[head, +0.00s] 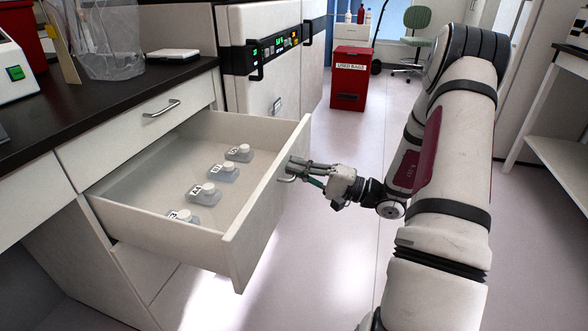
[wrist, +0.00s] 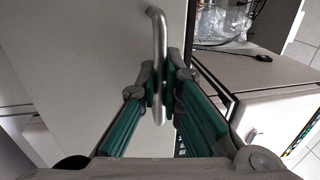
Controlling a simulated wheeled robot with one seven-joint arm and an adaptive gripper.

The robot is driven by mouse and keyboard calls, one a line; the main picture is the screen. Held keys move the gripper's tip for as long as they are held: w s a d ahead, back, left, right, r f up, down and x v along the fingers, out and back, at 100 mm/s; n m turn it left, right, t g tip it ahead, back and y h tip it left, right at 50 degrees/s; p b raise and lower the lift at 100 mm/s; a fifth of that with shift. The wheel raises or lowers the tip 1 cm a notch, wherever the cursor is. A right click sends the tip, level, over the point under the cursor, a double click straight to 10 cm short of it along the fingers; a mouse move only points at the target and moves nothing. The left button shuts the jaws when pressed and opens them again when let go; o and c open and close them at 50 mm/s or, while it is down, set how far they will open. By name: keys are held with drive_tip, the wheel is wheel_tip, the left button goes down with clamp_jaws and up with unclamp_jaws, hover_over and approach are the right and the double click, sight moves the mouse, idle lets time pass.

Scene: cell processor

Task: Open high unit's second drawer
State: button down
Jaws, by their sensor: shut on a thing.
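The second drawer (head: 255,220) of the high unit stands pulled well out, below a shut top drawer (head: 165,118). Several labelled bottles (head: 206,191) with white caps lie in a row inside it. My gripper (head: 300,172) is at the drawer's front face, with its fingers shut on the metal bar handle (head: 285,179). In the wrist view, the handle (wrist: 157,35) runs between the green-padded fingers (wrist: 162,90). Part of the handle is hidden by the fingers.
A dark worktop (head: 110,105) above the drawers carries a clear bag (head: 108,45) and a white device (head: 12,75). A white machine with a lit panel (head: 275,50) stands behind the drawer. A red bin (head: 351,80) and a green chair (head: 415,40) are farther back. The floor (head: 330,260) right of the drawer is clear.

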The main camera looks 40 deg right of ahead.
drive_tip(key=c, duration=2)
unclamp_jaws()
drive_tip(key=shift+d, duration=0.1)
drive_tip(key=v, duration=1.2)
drive_tip(key=shift+f, duration=0.1)
